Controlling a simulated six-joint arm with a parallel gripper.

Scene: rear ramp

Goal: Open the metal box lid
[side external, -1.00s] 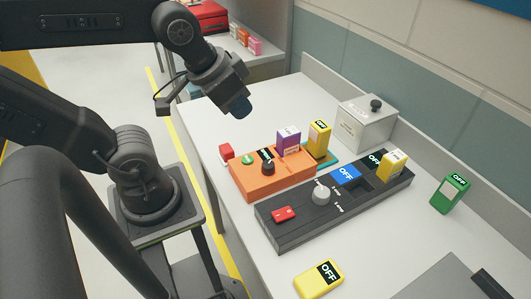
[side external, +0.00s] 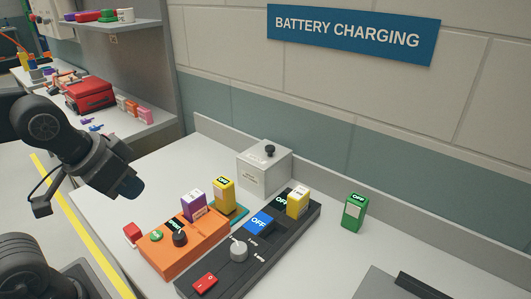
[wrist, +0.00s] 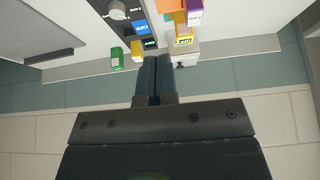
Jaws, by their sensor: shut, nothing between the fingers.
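The metal box (side external: 262,174) is a light grey cube at the back of the table, against the low back ledge. Its lid (side external: 264,153) lies flat and closed, with a round black knob (side external: 270,149) on top. In the wrist view the box (wrist: 184,52) is partly hidden behind my fingers. My gripper (side external: 130,188) is at the left, above the table's left part and well apart from the box. In the wrist view its two dark fingers (wrist: 156,78) are together with nothing between them.
An orange charger (side external: 185,245) and a black charger (side external: 275,240) with coloured batteries lie in front of the box. A yellow battery (side external: 224,195) stands near its front left. A green battery (side external: 354,212) stands to the right. A grey panel (side external: 385,285) lies at the front right.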

